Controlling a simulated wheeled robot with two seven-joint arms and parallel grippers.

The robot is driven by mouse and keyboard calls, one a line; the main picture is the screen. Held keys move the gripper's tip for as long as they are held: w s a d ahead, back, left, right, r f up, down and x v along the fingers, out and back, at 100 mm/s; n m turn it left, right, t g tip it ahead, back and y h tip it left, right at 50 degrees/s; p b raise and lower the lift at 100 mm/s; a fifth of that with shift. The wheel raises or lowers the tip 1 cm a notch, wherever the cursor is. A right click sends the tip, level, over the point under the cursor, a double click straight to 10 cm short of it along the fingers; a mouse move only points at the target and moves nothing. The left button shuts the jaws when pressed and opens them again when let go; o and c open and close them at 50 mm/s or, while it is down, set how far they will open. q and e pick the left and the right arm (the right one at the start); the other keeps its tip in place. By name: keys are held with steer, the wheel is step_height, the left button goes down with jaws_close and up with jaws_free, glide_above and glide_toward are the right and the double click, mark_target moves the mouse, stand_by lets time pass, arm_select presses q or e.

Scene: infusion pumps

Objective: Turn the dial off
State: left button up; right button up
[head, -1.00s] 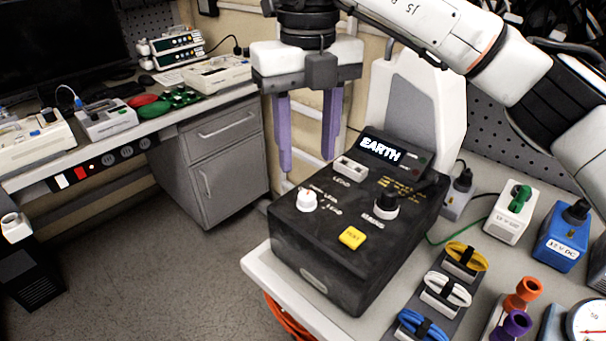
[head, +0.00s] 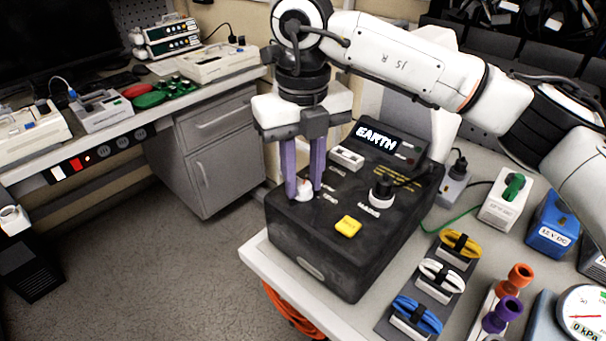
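The black tester box (head: 330,245) stands on the light table, its screen (head: 376,137) reading "EARTH". Its white dial (head: 305,191) is at the left of the top face. My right gripper (head: 304,190) points down with its purple fingers on either side of the dial, the gap between them narrow. I cannot tell whether the fingers press on the dial. A yellow button (head: 348,227) and a black knob with a white base (head: 382,192) are on the same face. My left gripper is not in view.
Yellow, white and blue cable coils (head: 440,273) lie right of the box. White and blue adapter blocks (head: 552,224), orange and purple cups (head: 515,290) and a gauge (head: 582,313) are further right. Open floor lies to the left, before a grey cabinet (head: 215,150).

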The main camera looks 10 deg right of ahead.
steer(key=shift+c, duration=1.1)
steer(key=shift+n, duration=0.3)
steer(key=shift+n+b, duration=0.55)
steer(key=shift+n, duration=0.45)
steer(key=n, duration=0.3)
steer(key=shift+b, duration=0.4)
steer(key=shift+n, duration=1.6)
